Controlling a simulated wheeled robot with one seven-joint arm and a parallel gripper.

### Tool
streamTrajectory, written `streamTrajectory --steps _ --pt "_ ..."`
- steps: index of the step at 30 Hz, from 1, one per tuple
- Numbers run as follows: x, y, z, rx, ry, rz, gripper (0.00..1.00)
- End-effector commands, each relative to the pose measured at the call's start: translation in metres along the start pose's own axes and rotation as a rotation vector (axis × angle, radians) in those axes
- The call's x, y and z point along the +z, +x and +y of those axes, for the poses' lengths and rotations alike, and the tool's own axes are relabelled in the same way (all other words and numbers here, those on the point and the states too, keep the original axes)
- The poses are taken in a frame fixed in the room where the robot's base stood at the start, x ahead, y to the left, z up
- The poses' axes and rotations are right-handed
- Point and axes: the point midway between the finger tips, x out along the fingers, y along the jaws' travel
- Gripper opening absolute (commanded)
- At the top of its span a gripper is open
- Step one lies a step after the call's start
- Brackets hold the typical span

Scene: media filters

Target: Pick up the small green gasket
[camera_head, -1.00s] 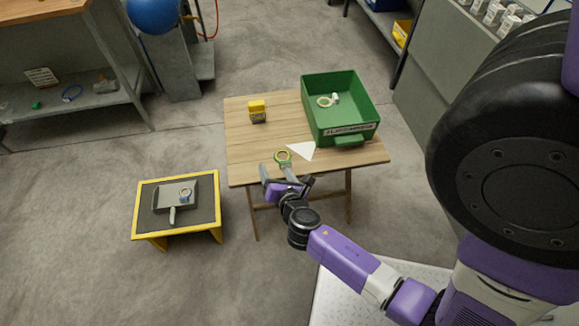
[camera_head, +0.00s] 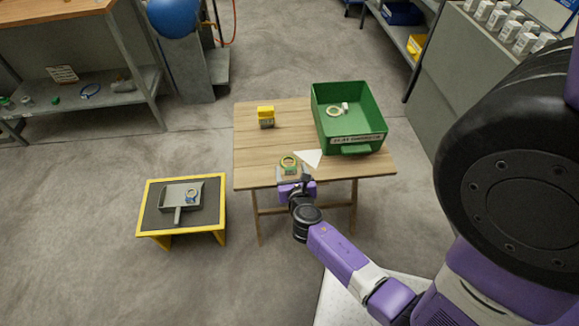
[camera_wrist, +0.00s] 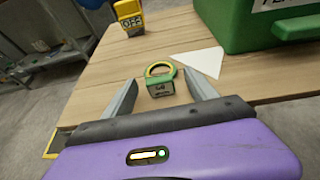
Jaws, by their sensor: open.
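The small green gasket (camera_wrist: 160,87) stands near the front edge of the wooden table (camera_wrist: 120,65). It has a yellow-green ring on top and a green block with a label below. In the head view the gasket (camera_head: 288,162) is just ahead of my gripper (camera_head: 291,178). In the wrist view my gripper (camera_wrist: 160,98) is open, with one finger on each side of the gasket. The gasket appears between the fingers, and I cannot tell whether either finger touches it.
A white paper triangle (camera_head: 311,157) lies right of the gasket. A green bin (camera_head: 356,139) holding a ring stands at the back right. A yellow device (camera_head: 266,116) stands at the back left.

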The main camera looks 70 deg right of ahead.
Motion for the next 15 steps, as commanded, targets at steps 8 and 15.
streamTrajectory --steps 8,15 --pt "0.0005 0.0165 0.0006 0.001 0.002 0.000 0.67" --pt "0.0004 0.0160 0.0005 0.001 0.002 0.000 0.45"
